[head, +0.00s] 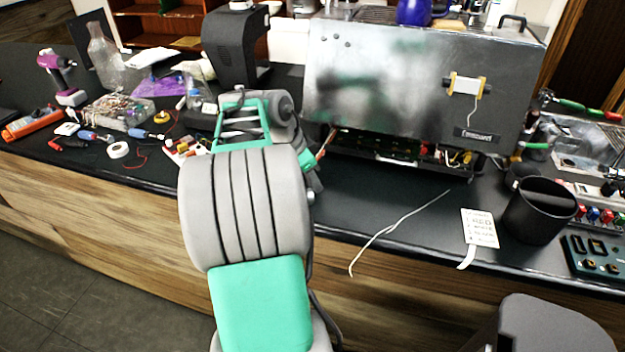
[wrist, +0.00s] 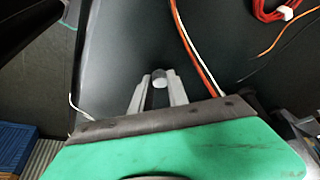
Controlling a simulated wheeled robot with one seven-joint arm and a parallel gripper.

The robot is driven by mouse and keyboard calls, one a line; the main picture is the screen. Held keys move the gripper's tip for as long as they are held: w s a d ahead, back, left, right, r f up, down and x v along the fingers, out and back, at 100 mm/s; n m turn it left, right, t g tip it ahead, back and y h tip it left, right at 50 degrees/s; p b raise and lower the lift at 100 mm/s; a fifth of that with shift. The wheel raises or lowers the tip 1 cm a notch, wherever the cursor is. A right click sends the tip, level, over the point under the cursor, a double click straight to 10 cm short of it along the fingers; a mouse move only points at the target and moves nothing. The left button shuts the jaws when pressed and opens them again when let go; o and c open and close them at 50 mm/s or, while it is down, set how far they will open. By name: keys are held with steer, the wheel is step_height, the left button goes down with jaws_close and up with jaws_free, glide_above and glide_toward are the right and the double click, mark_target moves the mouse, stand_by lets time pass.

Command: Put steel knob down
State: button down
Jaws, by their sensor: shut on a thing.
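The steel knob (wrist: 159,78) is a small, round, pale metal piece at the fingertips in the wrist view. My gripper (wrist: 158,92) is shut on it, with one finger on each side. Below the knob is a dark, flat surface (wrist: 125,65). I cannot tell whether the knob touches it or hangs just above it. In the head view my own arm hides the gripper and the knob.
Red and white wires (wrist: 198,60) run close to the right finger. A red cable bundle (wrist: 272,10) lies at the upper right. The brewer (head: 410,85) stands on the dark counter (head: 400,205). A black cup (head: 540,212) and a paper label (head: 479,228) are at right.

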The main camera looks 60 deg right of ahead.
steer(key=shift+f, duration=0.2)
steer(key=c, duration=1.3)
jaws_free()
steer(key=shift+r, duration=0.15)
steer(key=shift+w+r, duration=0.1)
steer(key=shift+r, duration=0.25)
steer(key=p+v, duration=0.2)
steer(key=v, duration=0.9)
steer(key=w+a+f+n+t, duration=0.2)
steer(key=w+a+n+t, duration=0.1)
steer(key=w+a+n, duration=0.9)
steer(key=a+f+n+t+y, duration=0.1)
steer(key=a+n, duration=0.3)
steer(key=a, duration=0.5)
steer(key=s+a+f+n+t+y, duration=0.1)
steer(key=a+f+n, duration=0.3)
steer(key=a, duration=0.5)
steer(key=s+a+f+n+y, duration=0.1)
steer(key=a+f+n, duration=0.1)
steer(key=a+n, duration=0.3)
steer(key=shift+s+a+f+t+y, duration=0.1)
steer(key=shift+a+t+y, duration=0.1)
steer(key=shift+a, duration=1)
steer(key=shift+s+a+f+t+y, duration=0.1)
steer(key=shift+a+f+t, duration=0.1)
steer(key=shift+a, duration=1)
